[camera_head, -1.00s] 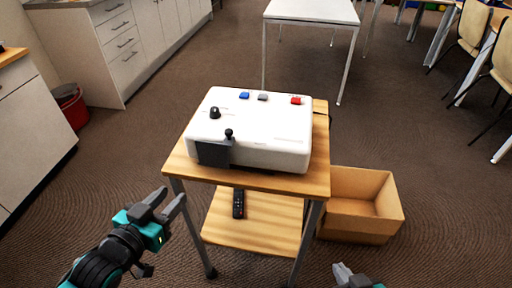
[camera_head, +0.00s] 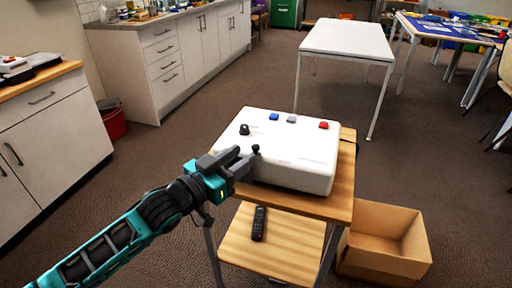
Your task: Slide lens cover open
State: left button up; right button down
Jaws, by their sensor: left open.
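A white projector (camera_head: 292,150) stands on the wooden cart. The small black knob (camera_head: 255,149) of its dark lens cover stands up at the front left of the projector. The cover itself is mostly hidden behind my left gripper (camera_head: 244,161). My left gripper is open, with its fingers pointing right, at the projector's front left corner just left of the knob. I cannot tell whether a finger touches the cover or the knob. My right gripper is out of view.
The cart's top (camera_head: 342,190) has a little bare wood at the right. A black remote (camera_head: 259,223) lies on its lower shelf (camera_head: 290,243). An open cardboard box (camera_head: 385,270) stands at the right. Blue, grey and red buttons and a black dial (camera_head: 244,129) are on the projector's top.

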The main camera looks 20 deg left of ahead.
aim_at(253, 149)
pick_arm(q)
jog(key=shift+x, duration=2.9)
jog(key=shift+c, duration=0.4)
grip_shut()
